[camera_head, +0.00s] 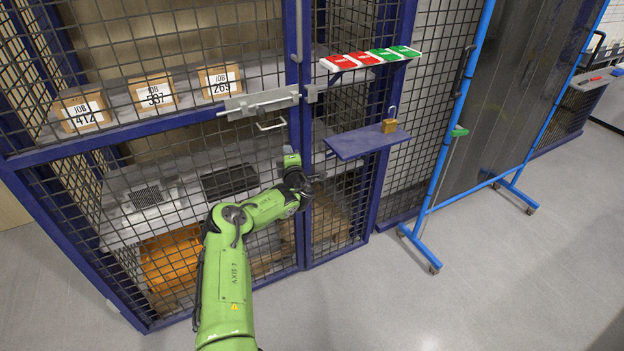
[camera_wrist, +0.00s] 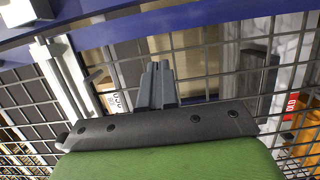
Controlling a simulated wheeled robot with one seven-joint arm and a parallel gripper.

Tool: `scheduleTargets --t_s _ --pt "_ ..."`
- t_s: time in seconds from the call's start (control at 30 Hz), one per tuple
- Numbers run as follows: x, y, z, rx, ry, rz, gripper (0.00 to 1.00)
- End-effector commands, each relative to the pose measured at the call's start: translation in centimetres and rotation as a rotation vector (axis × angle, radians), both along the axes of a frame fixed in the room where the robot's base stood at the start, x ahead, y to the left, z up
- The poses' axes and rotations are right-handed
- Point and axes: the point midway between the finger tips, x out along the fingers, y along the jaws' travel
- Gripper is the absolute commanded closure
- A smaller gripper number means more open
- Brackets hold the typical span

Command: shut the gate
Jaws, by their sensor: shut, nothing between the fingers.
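The gate (camera_head: 150,140) is a blue-framed wire-mesh panel in the head view, and its right edge stands close beside the blue post (camera_head: 306,150). A grey slide bolt (camera_head: 262,104) with a pull handle (camera_head: 271,125) sits at that edge, near a small keeper (camera_head: 310,94) on the post. I cannot tell if the bolt sits in the keeper. My gripper (camera_head: 312,180) is below the bolt, in front of the mesh by the post. In the wrist view its fingers (camera_wrist: 158,84) are together and empty, with mesh and a blue rail (camera_wrist: 200,14) beyond.
A brass padlock (camera_head: 389,124) stands on a blue shelf (camera_head: 366,141) right of the post. Red and green tags (camera_head: 372,58) lie on a ledge above. Boxes (camera_head: 153,92) and an orange crate (camera_head: 172,258) are behind the mesh. A blue wheeled frame (camera_head: 440,190) stands right; the front floor is clear.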

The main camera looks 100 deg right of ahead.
Motion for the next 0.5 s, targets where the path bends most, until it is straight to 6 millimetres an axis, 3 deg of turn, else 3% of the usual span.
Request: scheduleTargets --t_s 0.27,0.5 --pt "-1.3 3.1 0.0 0.004 -0.002 -0.004 1.00" --pt "-3.1 7.4 -0.1 0.006 -0.003 -0.007 1.00"
